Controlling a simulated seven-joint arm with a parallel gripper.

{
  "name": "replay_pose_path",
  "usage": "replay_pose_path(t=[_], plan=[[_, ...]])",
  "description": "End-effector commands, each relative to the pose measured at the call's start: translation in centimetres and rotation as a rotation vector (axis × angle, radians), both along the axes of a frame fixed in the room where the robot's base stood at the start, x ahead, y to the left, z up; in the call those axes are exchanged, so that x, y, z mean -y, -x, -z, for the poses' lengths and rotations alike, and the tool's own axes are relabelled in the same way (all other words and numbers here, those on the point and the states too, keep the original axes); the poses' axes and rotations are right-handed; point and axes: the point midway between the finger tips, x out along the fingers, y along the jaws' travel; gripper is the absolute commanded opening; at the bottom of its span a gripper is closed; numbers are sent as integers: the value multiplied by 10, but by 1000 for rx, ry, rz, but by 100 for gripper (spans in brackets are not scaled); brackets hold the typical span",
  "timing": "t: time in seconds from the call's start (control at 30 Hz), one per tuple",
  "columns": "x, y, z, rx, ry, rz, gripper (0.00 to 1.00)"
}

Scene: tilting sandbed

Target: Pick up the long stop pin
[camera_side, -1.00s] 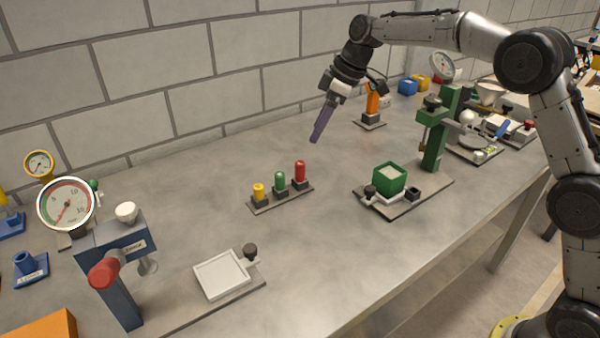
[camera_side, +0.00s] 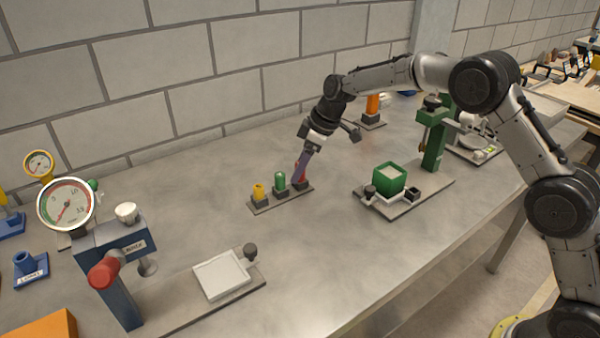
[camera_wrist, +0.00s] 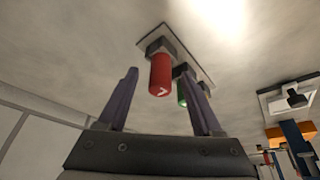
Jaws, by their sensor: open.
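The long stop pin is the red one (camera_side: 299,167), tallest of three, upright in a dark holder at the right end of a small rack plate (camera_side: 268,205). It also shows in the wrist view (camera_wrist: 160,77), between the two finger tips. My gripper (camera_side: 303,177) is open, its purple fingers at the red pin and partly hiding it in the side view. In the wrist view my gripper (camera_wrist: 159,76) has one finger on each side of the pin, with gaps visible. The green pin (camera_side: 280,181) and the shorter yellow pin (camera_side: 258,192) stand beside it.
A green box (camera_side: 389,178) on a grey base with a green post (camera_side: 434,150) stands to the right. A blue stand with a dial gauge (camera_side: 66,204) and a white tray (camera_side: 221,276) are at the left front. The table between is clear.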

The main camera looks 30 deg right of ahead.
Motion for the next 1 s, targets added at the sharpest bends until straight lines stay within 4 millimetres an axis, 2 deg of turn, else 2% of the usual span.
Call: replay_pose_path(t=[0.2, 0.23, 0.5, 0.6, 1.0], plan=[[-1, -1, 0, 1, 0, 0, 67], [-1, -1, 0, 1, -1, 0, 63], [0, 0, 0, 1, -1, 0, 15], [0, 0, 0, 1, -1, 0, 0], [0, -1, -1, 2, -1, 0, 0]])
